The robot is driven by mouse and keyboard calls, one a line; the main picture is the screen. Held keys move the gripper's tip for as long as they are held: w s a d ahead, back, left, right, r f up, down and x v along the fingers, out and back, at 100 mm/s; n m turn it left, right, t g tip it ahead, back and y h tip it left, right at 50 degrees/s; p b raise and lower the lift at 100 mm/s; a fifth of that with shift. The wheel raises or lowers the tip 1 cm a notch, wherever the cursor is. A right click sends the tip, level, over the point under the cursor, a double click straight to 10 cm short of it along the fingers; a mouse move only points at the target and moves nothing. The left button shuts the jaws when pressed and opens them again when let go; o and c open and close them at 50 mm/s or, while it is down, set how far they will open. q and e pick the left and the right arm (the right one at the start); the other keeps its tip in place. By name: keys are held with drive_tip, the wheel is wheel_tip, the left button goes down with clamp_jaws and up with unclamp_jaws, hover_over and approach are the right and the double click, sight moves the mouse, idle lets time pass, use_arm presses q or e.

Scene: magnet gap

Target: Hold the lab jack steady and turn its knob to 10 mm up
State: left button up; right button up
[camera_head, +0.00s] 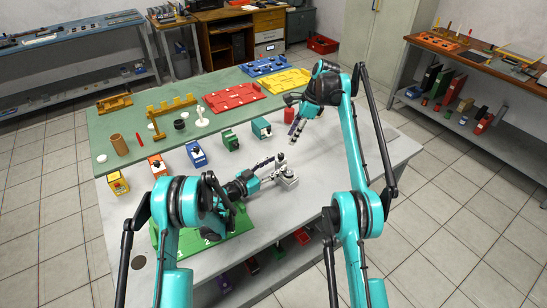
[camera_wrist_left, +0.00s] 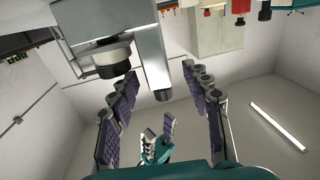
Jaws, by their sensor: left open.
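The lab jack (camera_head: 287,178) is a small light-grey metal device standing on the grey table, right of the green mat. My left gripper (camera_head: 271,169) is beside it, on its left. In the left wrist view, two purple-padded fingers stand wide apart around part of a grey metal body (camera_wrist_left: 152,45), likely the jack. A dark round knob (camera_wrist_left: 112,60) and a short cylinder (camera_wrist_left: 162,95) stick out from it. I cannot tell whether the fingers touch anything. My right gripper (camera_head: 296,129) hangs above the table behind the jack, fingers apart and empty; it also shows small in the left wrist view (camera_wrist_left: 160,138).
Small coloured boxes, including a blue one (camera_head: 196,155) and a teal one (camera_head: 261,129), stand along the table's middle. Red (camera_head: 233,98) and yellow (camera_head: 287,81) trays lie at the back. The table right of the jack is clear.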

sight(285, 158)
use_arm(q)
drive_tip(key=x, duration=0.7)
drive_tip(key=shift+d+r, duration=0.1)
drive_tip(key=shift+r, duration=0.05)
drive_tip(key=shift+s, duration=0.1)
clamp_jaws()
